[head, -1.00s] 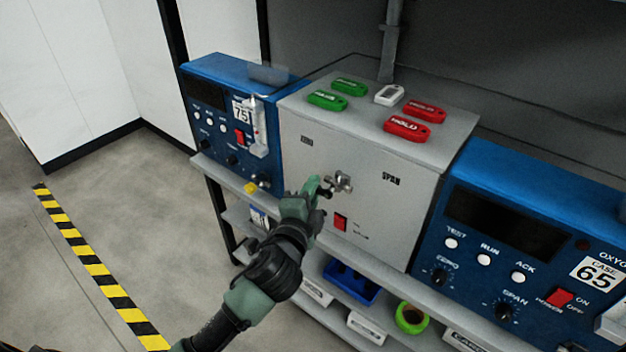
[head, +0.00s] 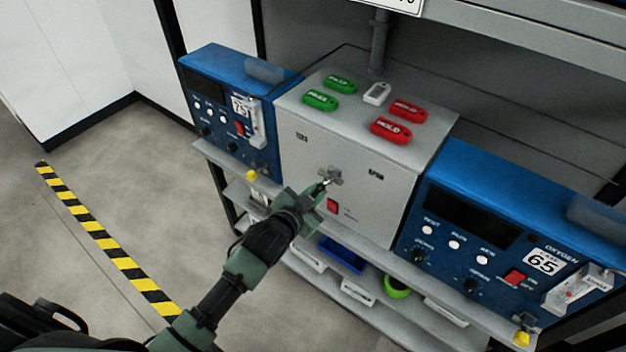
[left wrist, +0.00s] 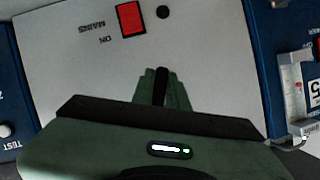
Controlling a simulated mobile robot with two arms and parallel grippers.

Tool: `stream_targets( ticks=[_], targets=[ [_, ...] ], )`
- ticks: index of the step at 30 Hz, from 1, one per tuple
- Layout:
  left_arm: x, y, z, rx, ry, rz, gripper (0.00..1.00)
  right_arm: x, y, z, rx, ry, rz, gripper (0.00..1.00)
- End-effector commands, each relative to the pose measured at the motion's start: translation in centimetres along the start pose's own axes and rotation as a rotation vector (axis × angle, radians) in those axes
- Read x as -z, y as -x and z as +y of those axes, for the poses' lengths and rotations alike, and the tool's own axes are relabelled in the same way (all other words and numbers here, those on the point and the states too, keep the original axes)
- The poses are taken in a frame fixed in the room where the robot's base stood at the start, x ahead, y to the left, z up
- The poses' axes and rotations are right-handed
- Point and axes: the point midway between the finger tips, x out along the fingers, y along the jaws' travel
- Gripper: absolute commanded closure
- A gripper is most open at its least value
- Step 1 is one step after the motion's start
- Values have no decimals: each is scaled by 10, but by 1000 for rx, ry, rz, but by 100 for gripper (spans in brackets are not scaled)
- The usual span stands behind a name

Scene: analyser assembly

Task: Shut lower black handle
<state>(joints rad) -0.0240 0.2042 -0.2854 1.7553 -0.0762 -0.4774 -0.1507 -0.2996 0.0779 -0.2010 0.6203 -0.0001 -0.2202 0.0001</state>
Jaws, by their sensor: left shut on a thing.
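The grey cabinet front (head: 300,165) carries a metal valve fitting (head: 331,174) at its middle. My left gripper (head: 322,187) is at the fitting's lower side, coming in from below left. In the left wrist view its green fingers (left wrist: 162,88) are shut on a narrow black piece, which looks like the lower black handle (left wrist: 160,86). The fingers and wrist hide much of the handle, and its exact angle cannot be told. My right gripper is not in view.
A red mains switch (head: 332,205) sits just below right of the fitting. Blue analysers stand left (head: 225,85) and right (head: 475,195). Green, white and red tags lie on the cabinet top (head: 345,115). A shelf below holds a blue bin (head: 342,255).

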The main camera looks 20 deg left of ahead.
Motion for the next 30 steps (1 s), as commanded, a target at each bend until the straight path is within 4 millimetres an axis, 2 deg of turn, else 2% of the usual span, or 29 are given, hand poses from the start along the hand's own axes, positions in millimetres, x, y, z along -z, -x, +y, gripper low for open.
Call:
stream_targets(
  ticks=[1, 9, 18, 30],
  targets=[
    [2, 2, 0, -17, 37, -5, 100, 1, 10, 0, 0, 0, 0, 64],
    [1, 1, 9, -95, 224, -5, 100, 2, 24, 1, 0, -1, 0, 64],
    [1, 1, 15, -143, 342, -4, 100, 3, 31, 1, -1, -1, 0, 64],
    [1, 1, 17, -157, 375, -5, 100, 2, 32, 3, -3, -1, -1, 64]
  ],
)
